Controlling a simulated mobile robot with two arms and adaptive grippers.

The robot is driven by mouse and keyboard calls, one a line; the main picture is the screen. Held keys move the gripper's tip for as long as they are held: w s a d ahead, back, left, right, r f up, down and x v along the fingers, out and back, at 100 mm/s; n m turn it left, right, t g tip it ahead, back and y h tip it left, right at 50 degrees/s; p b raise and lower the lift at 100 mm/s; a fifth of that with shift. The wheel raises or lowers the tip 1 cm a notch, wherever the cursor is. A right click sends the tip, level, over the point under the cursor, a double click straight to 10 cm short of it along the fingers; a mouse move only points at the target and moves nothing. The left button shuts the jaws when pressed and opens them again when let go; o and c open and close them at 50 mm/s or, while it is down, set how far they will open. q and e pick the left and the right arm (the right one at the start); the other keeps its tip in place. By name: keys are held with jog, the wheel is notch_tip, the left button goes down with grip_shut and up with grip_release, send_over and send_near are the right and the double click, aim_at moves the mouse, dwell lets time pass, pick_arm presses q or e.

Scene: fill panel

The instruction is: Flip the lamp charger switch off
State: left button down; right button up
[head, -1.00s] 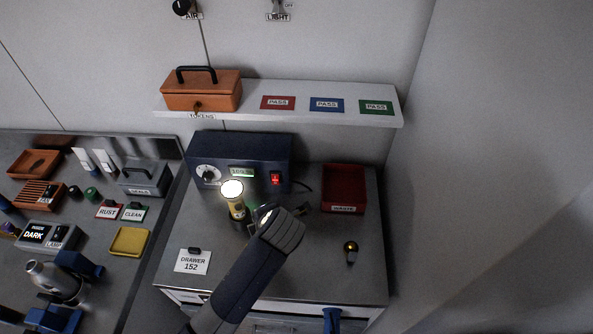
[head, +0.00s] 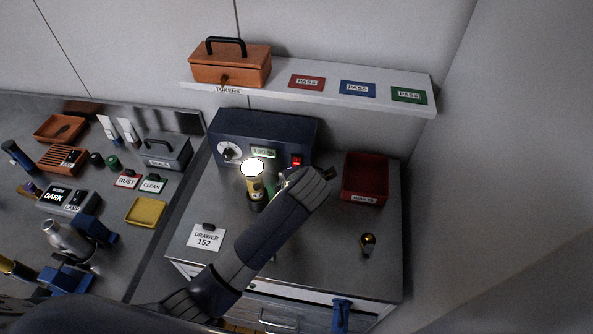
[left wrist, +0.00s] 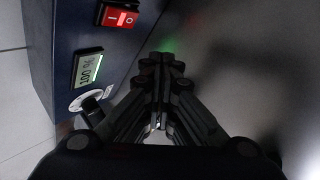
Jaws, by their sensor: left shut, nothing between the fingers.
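The lamp charger is a navy box (head: 225,128) at the back of the drawer cabinet, with a dial, a lit green display (head: 263,152) and a red rocker switch (head: 296,161). The display appears to read 100%. The switch glows red; its I and O marks show in the left wrist view (left wrist: 119,17). My left arm (head: 262,240) reaches up to the box's front. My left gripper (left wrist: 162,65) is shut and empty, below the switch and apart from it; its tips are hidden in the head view. My right gripper is not in view.
A red waste bin (head: 365,180) stands right of the box, with a small bulb (head: 367,243) in front of it. A shelf (head: 310,98) hangs above. A drawer 152 card (head: 206,237) stands at the left. The cabinet's front right top is mostly clear.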

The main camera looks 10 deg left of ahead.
aim_at(297, 162)
pick_arm(q)
jog(key=w, duration=0.1)
jog(key=w+b, duration=0.1)
jog(key=w, duration=0.1)
jog(key=shift+f, duration=0.4)
jog(key=shift+w, duration=0.3)
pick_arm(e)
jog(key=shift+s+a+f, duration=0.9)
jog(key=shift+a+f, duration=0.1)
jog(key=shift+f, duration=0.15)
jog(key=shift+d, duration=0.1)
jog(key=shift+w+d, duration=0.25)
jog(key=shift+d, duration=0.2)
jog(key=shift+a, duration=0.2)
pick_arm(q)
jog(key=shift+w+b, duration=0.15)
jog(key=shift+b, duration=0.2)
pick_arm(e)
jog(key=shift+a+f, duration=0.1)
